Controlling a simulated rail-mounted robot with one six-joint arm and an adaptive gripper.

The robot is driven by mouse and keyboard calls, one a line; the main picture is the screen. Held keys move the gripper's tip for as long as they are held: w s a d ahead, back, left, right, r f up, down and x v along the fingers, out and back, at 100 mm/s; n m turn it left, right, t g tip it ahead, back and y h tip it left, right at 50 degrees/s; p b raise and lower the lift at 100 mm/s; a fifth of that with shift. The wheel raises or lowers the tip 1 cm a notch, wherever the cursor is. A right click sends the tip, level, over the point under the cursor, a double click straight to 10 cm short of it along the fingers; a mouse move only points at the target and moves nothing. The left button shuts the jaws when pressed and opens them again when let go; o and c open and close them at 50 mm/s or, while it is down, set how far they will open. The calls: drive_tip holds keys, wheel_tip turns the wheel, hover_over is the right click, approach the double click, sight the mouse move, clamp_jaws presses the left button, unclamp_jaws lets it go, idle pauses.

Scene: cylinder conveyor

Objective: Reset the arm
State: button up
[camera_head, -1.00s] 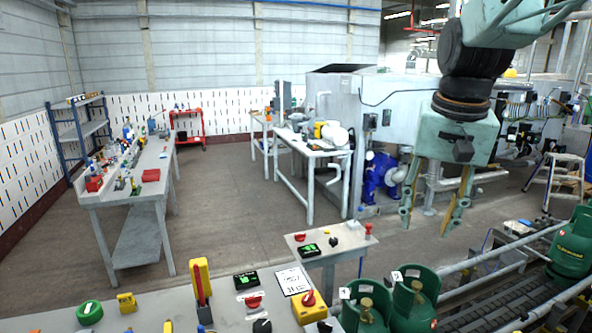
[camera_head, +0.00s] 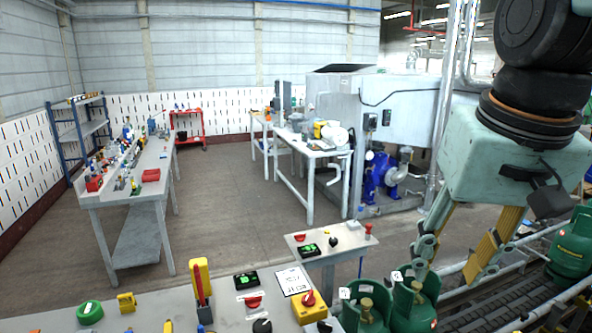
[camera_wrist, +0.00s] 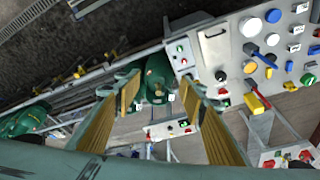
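My gripper (camera_head: 448,262) hangs at the right of the head view, above the conveyor, with its fingers pointing down. Its two fingers with yellow inner pads stand wide apart, and nothing is between them. Another green cylinder (camera_head: 572,248) stands farther right on the conveyor.
The conveyor (camera_head: 480,305) runs along the lower right with metal rails. A control panel (camera_head: 225,315) with knobs and buttons fills the lower front. A small panel stand (camera_head: 330,243) is left of my gripper. Workbenches (camera_head: 145,185) stand at the left, with open floor between.

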drive_tip(key=s+a+f+n, duration=0.2)
drive_tip(key=s+f, duration=0.1)
drive_tip(key=s, duration=0.9)
drive_tip(key=shift+s+t, duration=0.35)
drive_tip(key=shift+t, duration=0.05)
